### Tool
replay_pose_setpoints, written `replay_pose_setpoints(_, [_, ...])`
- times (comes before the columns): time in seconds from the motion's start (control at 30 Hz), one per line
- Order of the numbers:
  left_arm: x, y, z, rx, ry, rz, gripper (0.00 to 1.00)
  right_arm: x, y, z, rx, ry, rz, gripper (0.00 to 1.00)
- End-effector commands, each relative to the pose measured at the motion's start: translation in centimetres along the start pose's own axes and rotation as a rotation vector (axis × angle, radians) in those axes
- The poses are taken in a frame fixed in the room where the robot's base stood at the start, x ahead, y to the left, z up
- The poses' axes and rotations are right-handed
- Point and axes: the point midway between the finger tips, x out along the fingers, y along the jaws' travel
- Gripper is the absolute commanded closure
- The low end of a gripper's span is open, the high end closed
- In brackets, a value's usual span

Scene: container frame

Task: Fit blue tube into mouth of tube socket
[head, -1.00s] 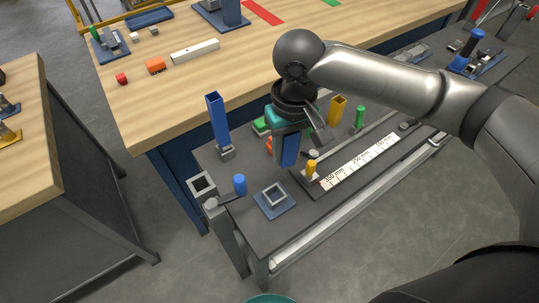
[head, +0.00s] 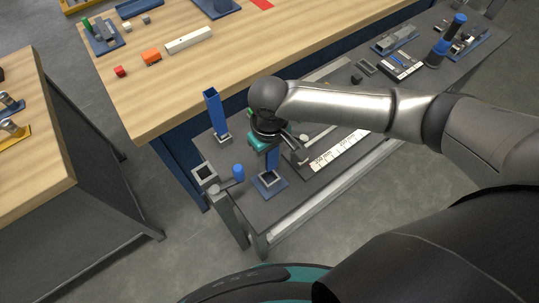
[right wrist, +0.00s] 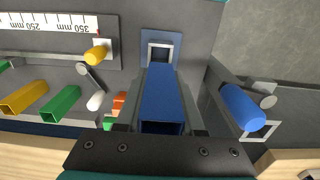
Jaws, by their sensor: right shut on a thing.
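My right gripper (head: 270,152) is shut on the blue tube (head: 272,161), a square hollow tube held roughly upright. The tube socket (head: 266,182), a grey square collar on a blue base plate, is directly below it. In the right wrist view the blue tube (right wrist: 160,92) points away between the fingers. Its far end overlaps the near part of the socket (right wrist: 175,48), and part of the square mouth shows beyond it. I cannot tell whether the tube end is just above the mouth or inside it. My left gripper is not in view.
Another blue square tube (head: 214,115) stands upright behind on the dark bench. A blue cylindrical handle (head: 238,172) and a square grey frame (head: 204,174) are left of the socket. A white scale strip (head: 340,150) lies to its right.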

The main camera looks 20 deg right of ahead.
Motion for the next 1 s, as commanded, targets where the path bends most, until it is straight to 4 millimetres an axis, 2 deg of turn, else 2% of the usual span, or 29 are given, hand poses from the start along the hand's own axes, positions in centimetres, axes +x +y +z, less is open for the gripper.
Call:
replay_pose_setpoints(0.17, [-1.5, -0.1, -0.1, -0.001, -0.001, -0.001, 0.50, -0.3, 0.0, 0.1, 0.002, -0.002, -0.001, 1.00])
replay_pose_setpoints(0.3, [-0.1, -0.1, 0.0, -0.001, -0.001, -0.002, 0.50, 1.7, 0.0, 0.0, 0.001, -0.001, -0.001, 1.00])
replay_pose_setpoints(0.6, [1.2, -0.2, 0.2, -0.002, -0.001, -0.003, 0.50, 4.5, 0.0, 0.0, 0.001, 0.000, -0.001, 1.00])
replay_pose_setpoints(1.0, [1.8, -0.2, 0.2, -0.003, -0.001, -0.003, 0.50, 5.8, 0.0, 0.0, 0.001, 0.001, -0.001, 1.00])
